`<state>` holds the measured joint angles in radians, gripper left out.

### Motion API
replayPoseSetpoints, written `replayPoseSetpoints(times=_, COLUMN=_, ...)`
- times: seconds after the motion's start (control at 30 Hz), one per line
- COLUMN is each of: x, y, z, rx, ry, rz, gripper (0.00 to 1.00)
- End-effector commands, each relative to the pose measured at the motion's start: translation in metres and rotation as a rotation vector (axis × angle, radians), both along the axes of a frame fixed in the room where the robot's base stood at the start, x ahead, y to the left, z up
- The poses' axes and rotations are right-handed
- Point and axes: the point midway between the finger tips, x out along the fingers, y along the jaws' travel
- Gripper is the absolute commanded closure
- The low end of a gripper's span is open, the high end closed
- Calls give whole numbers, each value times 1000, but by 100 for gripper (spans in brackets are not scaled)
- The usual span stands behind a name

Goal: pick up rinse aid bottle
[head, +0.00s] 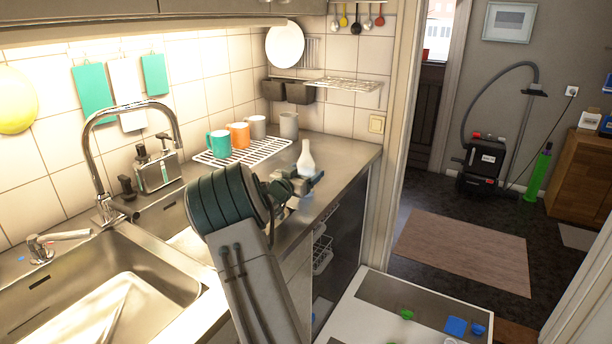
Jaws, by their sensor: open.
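A white bottle (306,159) with a narrow neck stands upright on the steel counter, to the right of the drying rack; it looks like the rinse aid bottle, but no label can be read. My gripper (314,181) is open, just in front of and below the bottle in the picture. Its jaws are small and partly hidden by my wrist. The bottle's base is partly covered by the gripper, and I cannot tell whether they touch.
A white wire rack (243,152) with several mugs stands left of the bottle. The double sink (120,283) and tall tap (92,135) lie left of my arm. The counter right of the bottle is clear. A white-edged open unit (372,322) stands at the lower right.

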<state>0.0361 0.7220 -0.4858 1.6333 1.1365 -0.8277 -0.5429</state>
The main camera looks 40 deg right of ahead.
Motion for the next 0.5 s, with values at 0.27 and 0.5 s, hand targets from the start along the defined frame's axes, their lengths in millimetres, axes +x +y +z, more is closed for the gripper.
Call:
replayPoseSetpoints(times=0.27, x=5, y=-11, z=0, rx=1, ry=0, rz=1, gripper=23)
replayPoseSetpoints(times=0.5, x=5, y=-10, z=0, rx=0, ry=0, rz=1, gripper=68)
